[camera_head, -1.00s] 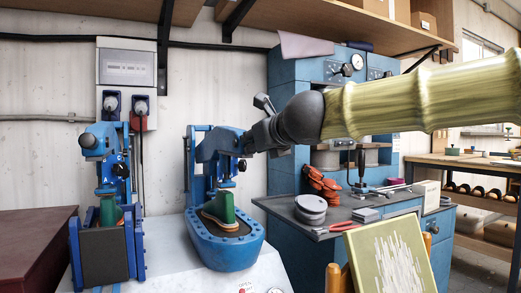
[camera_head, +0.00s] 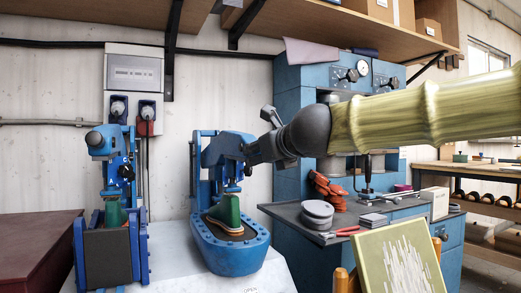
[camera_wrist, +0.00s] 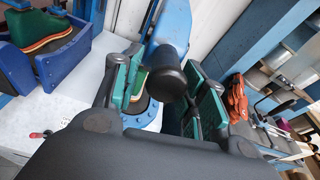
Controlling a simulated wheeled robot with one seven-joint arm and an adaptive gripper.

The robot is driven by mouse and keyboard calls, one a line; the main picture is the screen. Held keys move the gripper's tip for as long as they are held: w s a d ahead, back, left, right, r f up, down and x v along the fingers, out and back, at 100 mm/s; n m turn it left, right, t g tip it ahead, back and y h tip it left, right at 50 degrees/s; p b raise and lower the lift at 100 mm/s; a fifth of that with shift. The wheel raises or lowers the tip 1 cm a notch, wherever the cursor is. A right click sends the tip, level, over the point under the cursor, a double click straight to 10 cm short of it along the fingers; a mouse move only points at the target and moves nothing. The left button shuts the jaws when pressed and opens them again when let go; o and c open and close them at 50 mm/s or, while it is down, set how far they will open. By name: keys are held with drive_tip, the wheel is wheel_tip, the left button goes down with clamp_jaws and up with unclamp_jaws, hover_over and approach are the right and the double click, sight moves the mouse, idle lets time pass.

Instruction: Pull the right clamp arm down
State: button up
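The right clamp is a blue machine (camera_head: 230,254) on the white table, with a green last and sole in its oval base. Its blue clamp arm (camera_head: 222,150) is raised above the last and tilts slightly. My gripper (camera_head: 250,152) is at the clamp arm's right end, which it partly hides in the head view. In the wrist view my gripper (camera_wrist: 166,98) is open, its green-padded fingers on either side of the arm's black cylindrical knob (camera_wrist: 167,76). I cannot tell whether the pads touch it.
A second blue clamp (camera_head: 108,255) with a green last stands to the left. A blue workbench (camera_head: 300,243) with tins and orange pieces is at the right. A green canvas (camera_head: 392,262) stands in front. A shelf (camera_head: 310,20) hangs above.

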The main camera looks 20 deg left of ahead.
drive_tip(key=shift+s+r, duration=0.15)
drive_tip(key=shift+r, duration=0.25)
drive_tip(key=shift+s+d+r, duration=0.15)
drive_tip(key=shift+s+d, duration=0.1)
drive_tip(key=shift+d, duration=0.05)
drive_tip(key=v, duration=1.1)
drive_tip(key=shift+s, duration=0.15)
drive_tip(key=shift+d, duration=0.1)
